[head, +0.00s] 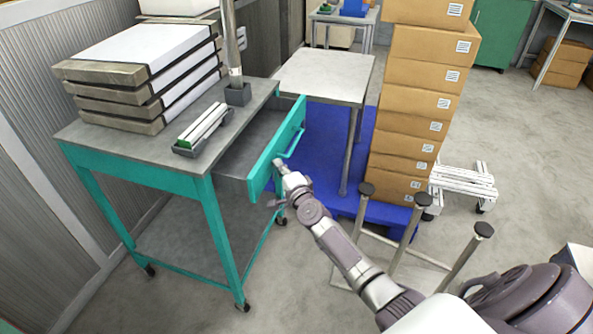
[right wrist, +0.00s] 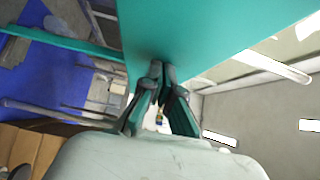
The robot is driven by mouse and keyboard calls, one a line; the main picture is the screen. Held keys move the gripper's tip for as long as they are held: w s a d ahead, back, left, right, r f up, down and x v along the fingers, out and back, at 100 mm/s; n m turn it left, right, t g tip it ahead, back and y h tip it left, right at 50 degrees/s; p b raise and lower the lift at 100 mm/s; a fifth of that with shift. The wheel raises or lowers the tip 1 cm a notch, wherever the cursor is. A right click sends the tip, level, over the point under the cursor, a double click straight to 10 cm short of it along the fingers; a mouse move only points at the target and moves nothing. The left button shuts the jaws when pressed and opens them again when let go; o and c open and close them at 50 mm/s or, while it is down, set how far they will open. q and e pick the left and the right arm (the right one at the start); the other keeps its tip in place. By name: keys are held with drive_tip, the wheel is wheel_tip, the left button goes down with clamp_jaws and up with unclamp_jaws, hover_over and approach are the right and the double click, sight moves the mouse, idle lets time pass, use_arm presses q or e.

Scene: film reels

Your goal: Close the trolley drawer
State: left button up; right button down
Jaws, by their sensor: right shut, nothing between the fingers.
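The teal trolley (head: 140,178) stands at the left in the head view. Its drawer (head: 276,150) is pulled out to the right, with a teal front and a bar handle (head: 290,143). My right gripper (head: 278,163) is at the drawer front, just below the handle. In the right wrist view the shut, empty fingers (right wrist: 157,68) point at the teal drawer front (right wrist: 200,35) and seem to touch or nearly touch it. The handle bar (right wrist: 65,42) shows at the left there. My left gripper is not in view.
Stacked grey-and-white slabs (head: 145,68) and a small tray (head: 203,130) lie on the trolley top. A grey table (head: 325,76), a blue platform (head: 318,165) and a tall stack of cardboard boxes (head: 415,100) stand right of the drawer. Metal posts (head: 405,245) rise near my right arm.

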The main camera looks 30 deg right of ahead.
sight(241, 166)
drive_tip(key=w+a+b, duration=0.1)
drive_tip(key=w+a, duration=0.1)
drive_tip(key=w, duration=0.1)
drive_tip(key=w+a+b, duration=0.1)
drive_tip(key=w+a, duration=0.2)
drive_tip(key=w+a+b, duration=0.1)
drive_tip(key=w+a, duration=0.2)
drive_tip(key=shift+w+f, duration=0.1)
drive_tip(key=shift+w, duration=0.05)
drive_tip(key=shift+r, duration=0.3)
